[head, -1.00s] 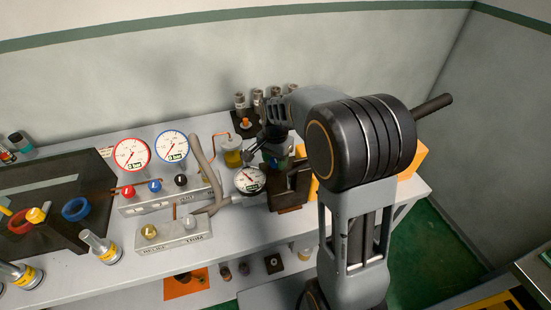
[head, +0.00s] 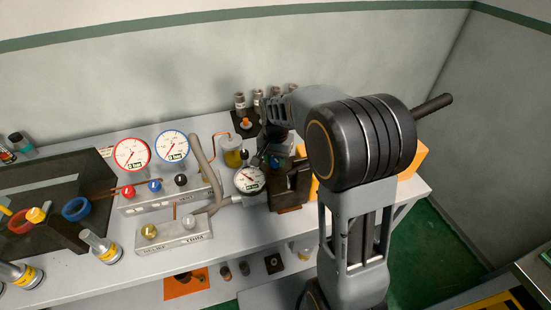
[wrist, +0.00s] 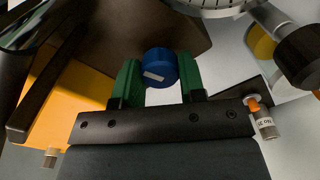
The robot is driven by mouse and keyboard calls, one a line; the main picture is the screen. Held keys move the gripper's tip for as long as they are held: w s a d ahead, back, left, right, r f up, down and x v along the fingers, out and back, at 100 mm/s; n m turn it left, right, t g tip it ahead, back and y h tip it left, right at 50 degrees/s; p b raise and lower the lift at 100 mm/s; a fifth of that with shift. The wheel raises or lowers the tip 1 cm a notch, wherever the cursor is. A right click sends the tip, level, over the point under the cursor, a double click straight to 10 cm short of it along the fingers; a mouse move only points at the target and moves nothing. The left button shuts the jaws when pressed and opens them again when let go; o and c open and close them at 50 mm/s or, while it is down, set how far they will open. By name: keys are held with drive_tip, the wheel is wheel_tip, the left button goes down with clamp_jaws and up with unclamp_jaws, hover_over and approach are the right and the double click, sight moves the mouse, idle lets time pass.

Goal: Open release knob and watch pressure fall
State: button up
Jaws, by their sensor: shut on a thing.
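A blue knob (wrist: 160,68) with a pale label mark on it sits between the two green fingertips of my gripper (wrist: 161,80) in the wrist view. The gripper is shut on it. In the head view my gripper (head: 273,158) is at the dark block beside a small white round gauge (head: 249,180), and a bit of blue shows there. The gauge's rim also shows at the top of the wrist view (wrist: 215,6). Its needle is visible in the head view, but its reading is too small to tell.
Left of the gauge are a red-rimmed gauge (head: 132,154) and a blue-rimmed gauge (head: 172,145) on a grey manifold. A front block (head: 172,236) carries a brass and a silver knob. A grey hose runs between. An orange block (head: 411,160) stands at right.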

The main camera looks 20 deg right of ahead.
sight(275, 159)
drive_tip(key=n, duration=0.6)
drive_tip(key=shift+n, duration=0.3)
drive_tip(key=n, duration=0.5)
idle(0.4)
drive_tip(key=o, duration=0.9)
wheel_tip(275, 159, up, 14)
drive_tip(key=shift+f, duration=0.1)
idle(0.5)
